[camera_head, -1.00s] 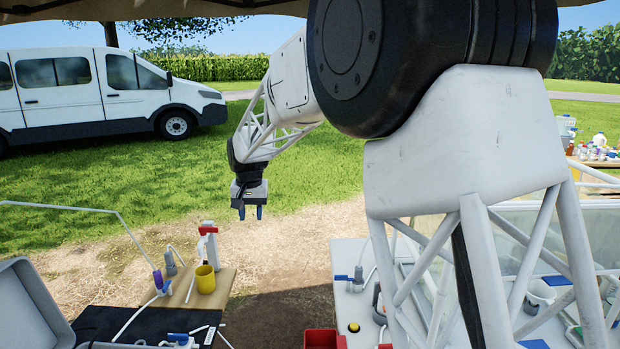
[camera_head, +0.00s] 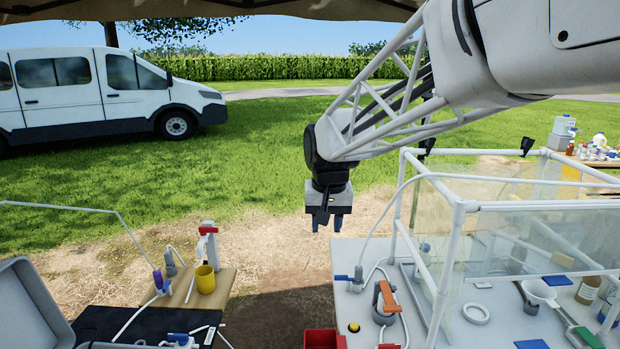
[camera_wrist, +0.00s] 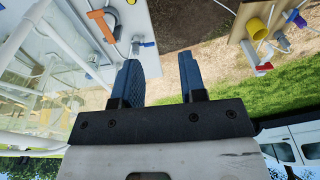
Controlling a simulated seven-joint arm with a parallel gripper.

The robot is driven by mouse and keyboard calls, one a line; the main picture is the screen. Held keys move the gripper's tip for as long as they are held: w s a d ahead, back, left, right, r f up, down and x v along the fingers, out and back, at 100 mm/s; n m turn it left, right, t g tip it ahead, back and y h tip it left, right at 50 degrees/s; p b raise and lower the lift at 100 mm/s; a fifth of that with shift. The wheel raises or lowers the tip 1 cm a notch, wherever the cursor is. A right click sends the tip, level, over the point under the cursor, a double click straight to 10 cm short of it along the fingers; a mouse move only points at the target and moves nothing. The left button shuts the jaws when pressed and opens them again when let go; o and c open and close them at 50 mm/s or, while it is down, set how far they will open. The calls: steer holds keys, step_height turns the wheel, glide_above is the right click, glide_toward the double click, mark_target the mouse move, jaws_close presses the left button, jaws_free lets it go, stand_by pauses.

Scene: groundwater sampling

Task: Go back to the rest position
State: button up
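My gripper (camera_head: 327,222) hangs with its fingers pointing down in the head view, in the air in front of the grass and straw-covered ground. It is near the left edge of the white table (camera_head: 347,300) and above it. In the wrist view my gripper (camera_wrist: 158,82) shows two blue fingers held apart with nothing between them. Bare ground and straw show through the gap.
A clear-walled enclosure with a white frame (camera_head: 460,240) stands on the white table. An orange-handled device (camera_head: 386,298) sits before it. A wooden board (camera_head: 222,290) with a yellow cup (camera_head: 205,279) is at left. A white van (camera_head: 100,92) stands behind. Open ground lies between the tables.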

steer(key=s+d+f, duration=0.2)
steer(key=s+d, duration=0.3)
steer(key=s, duration=0.5)
steer(key=s+d+f, duration=0.2)
steer(key=s+d, duration=0.3)
steer(key=s, duration=0.5)
steer(key=s+d+f, duration=0.2)
steer(key=s+d, duration=0.3)
steer(key=s, duration=0.5)
steer(key=shift+s+f+m+t+h, duration=0.25)
steer(key=shift+f+m+t+h, duration=0.05)
steer(key=shift+t, duration=0.1)
steer(key=shift+o, duration=0.4)
